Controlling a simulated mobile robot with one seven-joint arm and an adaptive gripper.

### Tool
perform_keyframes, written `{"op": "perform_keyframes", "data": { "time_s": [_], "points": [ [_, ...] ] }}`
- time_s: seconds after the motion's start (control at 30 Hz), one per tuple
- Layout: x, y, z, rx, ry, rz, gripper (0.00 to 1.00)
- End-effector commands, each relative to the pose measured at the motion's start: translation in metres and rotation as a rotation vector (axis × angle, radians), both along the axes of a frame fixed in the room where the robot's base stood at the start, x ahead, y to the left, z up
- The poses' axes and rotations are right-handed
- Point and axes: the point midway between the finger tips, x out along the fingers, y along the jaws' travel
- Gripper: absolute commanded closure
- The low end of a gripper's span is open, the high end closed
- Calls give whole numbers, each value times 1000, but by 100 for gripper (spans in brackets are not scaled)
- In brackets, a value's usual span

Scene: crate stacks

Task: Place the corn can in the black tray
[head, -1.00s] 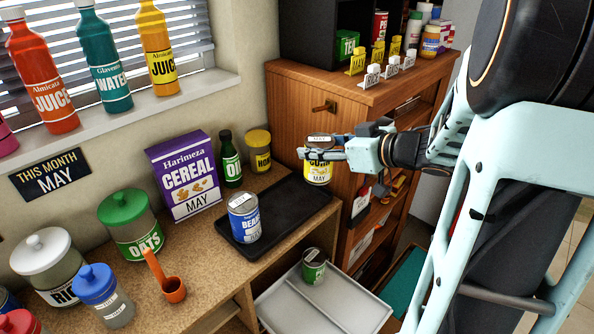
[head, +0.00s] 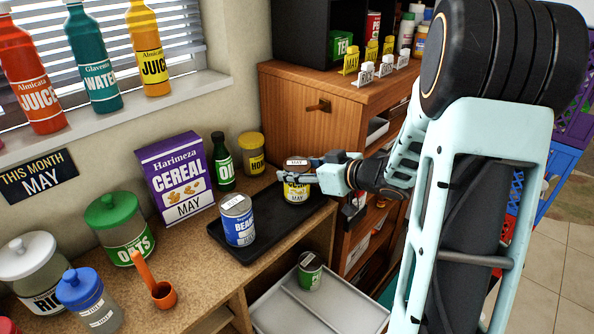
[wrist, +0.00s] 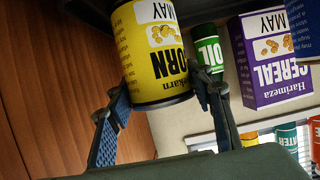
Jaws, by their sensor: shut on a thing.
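The yellow corn can (head: 297,188) is upright in my gripper (head: 290,174), which is shut around its upper part. In the wrist view the corn can (wrist: 153,50) shows upside down between the two fingers. The black tray (head: 272,226) lies on the speckled counter. The can is over the tray's right part in the head view; I cannot tell whether its base touches the tray. A blue beans can (head: 238,226) stands in the tray's left part.
A honey jar (head: 251,155), green oil bottle (head: 222,163) and purple cereal box (head: 175,178) stand behind the tray. The wooden cabinet (head: 305,130) rises at its right. Below the counter, a grey bin (head: 290,312) holds a green can (head: 309,272).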

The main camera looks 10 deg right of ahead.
Motion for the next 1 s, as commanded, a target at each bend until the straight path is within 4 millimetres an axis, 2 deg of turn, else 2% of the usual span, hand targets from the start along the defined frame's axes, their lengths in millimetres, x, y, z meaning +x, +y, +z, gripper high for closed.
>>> {"op": "perform_keyframes", "data": {
  "time_s": [0.13, 0.17, 0.3, 0.67, 0.77, 1.0],
  "points": [
    [0, 0, -2, 1, -2, 0, 91],
    [0, 0, -4, 1, 1, 0, 52],
    [0, 0, -3, 1, 1, 0, 36],
    [0, 0, 2, -1, -1, -1, 35],
    [-9, -8, 7, -2, -1, -2, 35],
    [-49, -34, 27, -1, -1, -6, 35]
  ]
}}
